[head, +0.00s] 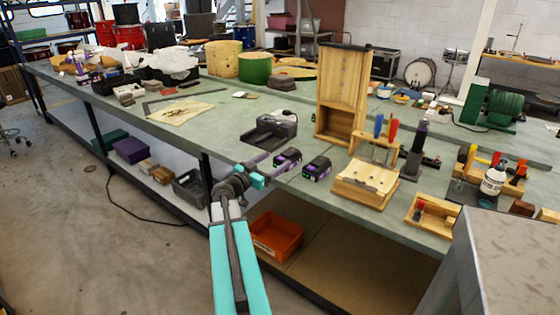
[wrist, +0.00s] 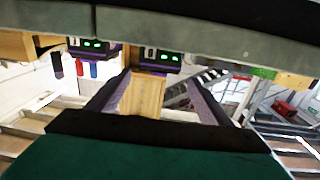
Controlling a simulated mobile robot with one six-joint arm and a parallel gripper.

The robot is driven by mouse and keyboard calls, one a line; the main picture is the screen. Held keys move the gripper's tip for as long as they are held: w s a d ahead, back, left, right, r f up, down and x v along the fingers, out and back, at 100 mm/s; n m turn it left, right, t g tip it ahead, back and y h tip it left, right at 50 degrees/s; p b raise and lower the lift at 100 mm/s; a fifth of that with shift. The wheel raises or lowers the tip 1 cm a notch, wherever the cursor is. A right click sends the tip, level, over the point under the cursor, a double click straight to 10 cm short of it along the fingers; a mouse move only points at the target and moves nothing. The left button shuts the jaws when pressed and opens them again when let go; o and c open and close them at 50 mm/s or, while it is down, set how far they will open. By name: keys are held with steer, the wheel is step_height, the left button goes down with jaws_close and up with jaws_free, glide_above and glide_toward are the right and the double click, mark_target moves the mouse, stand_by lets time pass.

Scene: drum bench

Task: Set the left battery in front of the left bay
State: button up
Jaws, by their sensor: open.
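Two dark batteries with purple trim stand side by side near the bench's front edge. The left battery (head: 287,159) is nearest my gripper, and the right battery (head: 317,168) stands just beyond it. My gripper (head: 272,163) is open and low at the front edge, just left of the left battery. In the wrist view, which looks upside down, the left battery (wrist: 160,59) shows beyond the gap between my open fingers (wrist: 157,80). The right battery (wrist: 93,46) is off to one side. Both show green lights. A grey-black charger (head: 270,130) sits behind; its bays are hard to make out.
A tall wooden box (head: 342,95) stands behind the batteries. A wooden block (head: 366,182) and a tool rack (head: 375,145) are to their right. Clear green bench top lies left of the charger. An orange bin (head: 277,235) is on the lower shelf.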

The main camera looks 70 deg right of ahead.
mark_target(280, 160)
steer(key=shift+w+a, duration=0.2)
steer(key=shift+a, duration=0.5)
steer(key=shift+o, duration=0.6)
steer(key=v, duration=0.1)
steer(key=b+v, duration=0.1)
steer(key=v, duration=0.1)
steer(key=shift+s+a+f, duration=0.2)
steer(key=shift+a+f, duration=0.1)
steer(key=shift+a, duration=0.1)
steer(key=shift+d, duration=0.1)
steer(key=shift+p+x, duration=0.65)
steer(key=shift+x, duration=3.5)
steer(key=shift+d, duration=0.15)
